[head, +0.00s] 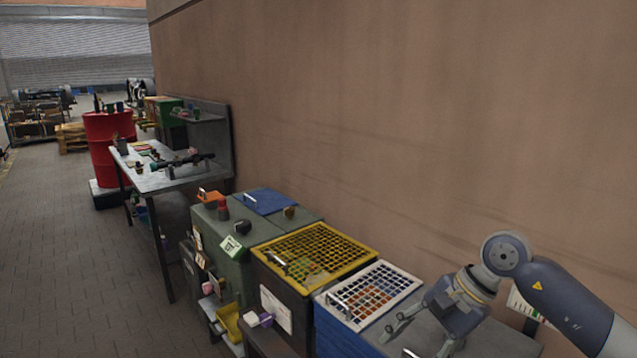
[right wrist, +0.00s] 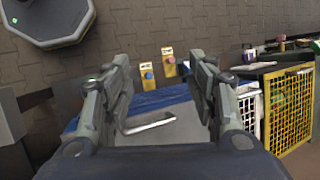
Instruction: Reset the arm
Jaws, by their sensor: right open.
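My right arm comes in from the lower right in the head view. Its gripper (head: 398,330) hangs low beside the white-rimmed grid bin, with its fingers apart. In the right wrist view my right gripper (right wrist: 162,95) is open and nothing is between its fingers. My left gripper is not in view.
A yellow grid-topped bin (head: 262,251) and a white grid-topped bin (head: 412,283) stand along the wall. Behind them are a green cabinet (head: 217,236), a workbench (head: 150,182) and a red drum (head: 103,160). The paved floor (head: 75,255) at left is clear.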

